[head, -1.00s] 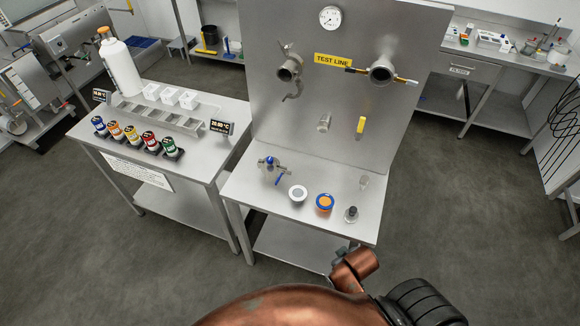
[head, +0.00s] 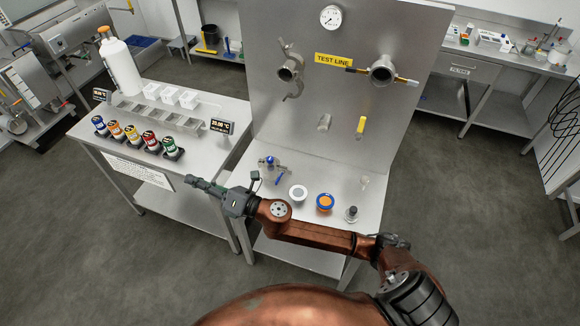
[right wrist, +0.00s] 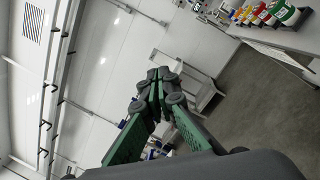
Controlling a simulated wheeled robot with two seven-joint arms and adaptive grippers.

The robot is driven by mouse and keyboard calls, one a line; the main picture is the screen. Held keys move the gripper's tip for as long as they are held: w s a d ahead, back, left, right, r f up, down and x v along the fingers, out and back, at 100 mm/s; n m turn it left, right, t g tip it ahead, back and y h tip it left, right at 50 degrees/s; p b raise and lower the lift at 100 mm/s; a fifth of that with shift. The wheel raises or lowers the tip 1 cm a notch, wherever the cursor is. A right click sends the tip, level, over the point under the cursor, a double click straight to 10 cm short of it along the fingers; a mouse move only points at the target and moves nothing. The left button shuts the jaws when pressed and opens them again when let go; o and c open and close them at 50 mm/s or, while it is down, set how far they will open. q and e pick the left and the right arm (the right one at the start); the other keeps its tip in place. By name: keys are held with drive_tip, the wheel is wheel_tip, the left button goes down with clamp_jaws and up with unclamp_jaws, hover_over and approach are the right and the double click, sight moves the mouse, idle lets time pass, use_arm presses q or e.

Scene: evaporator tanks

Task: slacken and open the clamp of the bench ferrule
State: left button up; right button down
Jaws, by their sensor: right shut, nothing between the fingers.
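The ferrule (head: 285,74) is the left metal port on the upright steel panel, left of the yellow TEST LINE label. Its clamp (head: 293,96) shows as two curved metal parts, one above and one below the port mouth, standing apart; it looks open. Whether its nut is slack is too small to tell. My right gripper (head: 192,181) is shut and empty, left of the bench and in front of the side table, well below and left of the ferrule. Its closed fingers show in the right wrist view (right wrist: 157,80). My left gripper is not in view.
The bench top holds a blue-handled valve (head: 270,164), a white ring (head: 298,193), an orange-and-blue disc (head: 325,203) and a black-knobbed fitting (head: 351,214). A second port (head: 381,72) is at the panel's right. The side table holds colored bottles (head: 132,135) and a white bottle (head: 120,65).

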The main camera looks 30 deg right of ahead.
drive_tip(key=s+a+f+n+g+y, duration=0.1)
drive_tip(key=s+a+n+g+y, duration=0.1)
drive_tip(key=a+n+g, duration=0.45)
drive_tip(key=n+g+h, duration=0.6)
drive_tip(key=n+h, duration=1.2)
drive_tip(key=n, duration=0.3)
hover_over(274, 172)
drive_tip(key=s+d, duration=0.2)
drive_tip(key=d, duration=0.5)
wheel_tip(274, 172, down, 12)
drive_tip(key=r, duration=0.1)
wheel_tip(274, 172, down, 10)
drive_tip(key=p, duration=0.2)
drive_tip(key=shift+a+r, duration=0.15)
drive_tip(key=shift+a, duration=0.15)
